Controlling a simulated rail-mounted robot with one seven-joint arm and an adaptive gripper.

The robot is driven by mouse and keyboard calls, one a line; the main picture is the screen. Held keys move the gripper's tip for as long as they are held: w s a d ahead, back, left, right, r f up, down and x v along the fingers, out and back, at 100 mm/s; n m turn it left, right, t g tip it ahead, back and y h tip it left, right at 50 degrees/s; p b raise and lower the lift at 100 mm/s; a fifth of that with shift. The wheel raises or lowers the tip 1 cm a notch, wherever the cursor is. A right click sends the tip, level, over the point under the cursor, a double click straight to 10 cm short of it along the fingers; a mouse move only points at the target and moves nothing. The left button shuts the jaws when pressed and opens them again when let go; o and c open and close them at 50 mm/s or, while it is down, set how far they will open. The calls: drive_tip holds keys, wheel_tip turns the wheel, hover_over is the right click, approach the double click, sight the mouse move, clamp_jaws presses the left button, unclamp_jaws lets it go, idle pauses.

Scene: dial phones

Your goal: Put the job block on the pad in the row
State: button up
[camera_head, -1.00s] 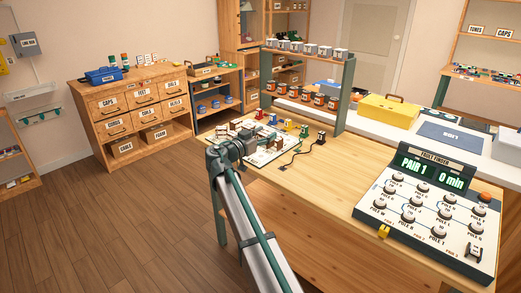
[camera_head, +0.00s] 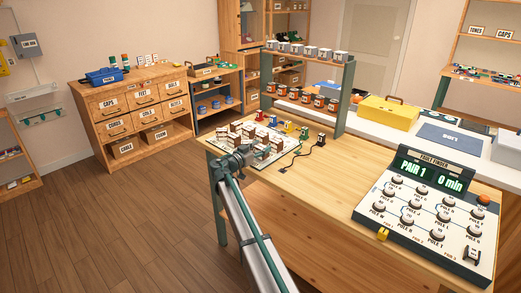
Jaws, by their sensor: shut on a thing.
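My gripper (camera_head: 248,152) is at the front left part of the bench, low over the near edge of a white board (camera_head: 258,162). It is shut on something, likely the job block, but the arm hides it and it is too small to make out. Several small brown-and-white blocks (camera_head: 249,131) stand on the board, just beyond my gripper. I cannot tell which spot on the board is the pad in the row.
Small coloured pieces (camera_head: 287,127) and a black corded device (camera_head: 321,139) stand right of the board. A shelf rack (camera_head: 348,95) with tins rises behind. The fault finder panel (camera_head: 412,243) fills the bench's right end. The bench middle (camera_head: 325,175) is clear.

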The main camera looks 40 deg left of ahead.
drive_tip(key=shift+f, duration=0.35)
drive_tip(key=shift+f+b, duration=0.2)
drive_tip(key=shift+b, duration=0.1)
drive_tip(key=o, duration=0.9)
drive_tip(key=shift+r, duration=0.2)
drive_tip(key=shift+r+p, duration=0.15)
drive_tip(key=shift+p, duration=0.3)
drive_tip(key=s, duration=0.4)
drive_tip(key=s+b, duration=0.1)
drive_tip(key=s, duration=0.3)
drive_tip(key=s+b, duration=0.1)
drive_tip(key=s, duration=0.3)
drive_tip(key=shift+a, duration=0.25)
